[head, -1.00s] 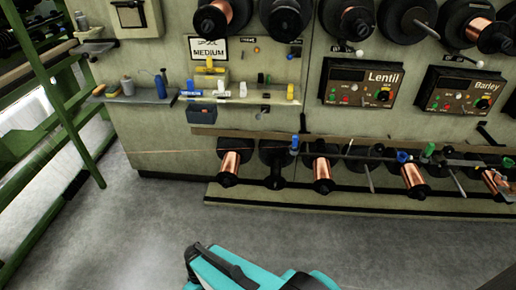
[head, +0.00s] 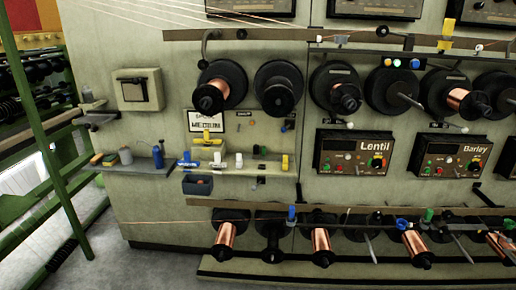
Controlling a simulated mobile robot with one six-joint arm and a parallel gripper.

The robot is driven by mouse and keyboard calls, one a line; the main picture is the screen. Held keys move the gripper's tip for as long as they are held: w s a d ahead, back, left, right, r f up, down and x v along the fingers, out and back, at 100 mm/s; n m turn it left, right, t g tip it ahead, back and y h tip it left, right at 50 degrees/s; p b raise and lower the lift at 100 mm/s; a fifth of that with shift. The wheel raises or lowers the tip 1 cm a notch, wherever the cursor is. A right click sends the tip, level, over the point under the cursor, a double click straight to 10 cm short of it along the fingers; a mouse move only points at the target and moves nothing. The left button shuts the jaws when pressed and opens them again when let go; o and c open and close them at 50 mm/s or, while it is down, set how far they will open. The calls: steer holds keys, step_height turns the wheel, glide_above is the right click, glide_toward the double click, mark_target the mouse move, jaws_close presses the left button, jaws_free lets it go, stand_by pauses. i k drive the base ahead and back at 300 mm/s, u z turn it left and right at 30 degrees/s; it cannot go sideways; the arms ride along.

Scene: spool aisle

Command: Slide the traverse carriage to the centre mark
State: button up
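I cannot tell for certain which part is the traverse carriage. A long lower rail (head: 340,209) runs across the machine front above a row of spools. On or near it are a blue piece (head: 291,213), another blue piece (head: 402,224) and a green piece (head: 428,215). No centre mark can be made out on either rail. My gripper is not in view.
A shelf (head: 140,164) with small items and a blue-grey bin (head: 197,184) are at left. A green frame (head: 46,130) stands at far left. Grey floor (head: 110,255) shows at lower left.

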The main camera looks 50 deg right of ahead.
mark_target(256, 154)
steer(key=z, duration=0.65)
steer(key=i, duration=0.4)
steer(key=u, duration=0.8)
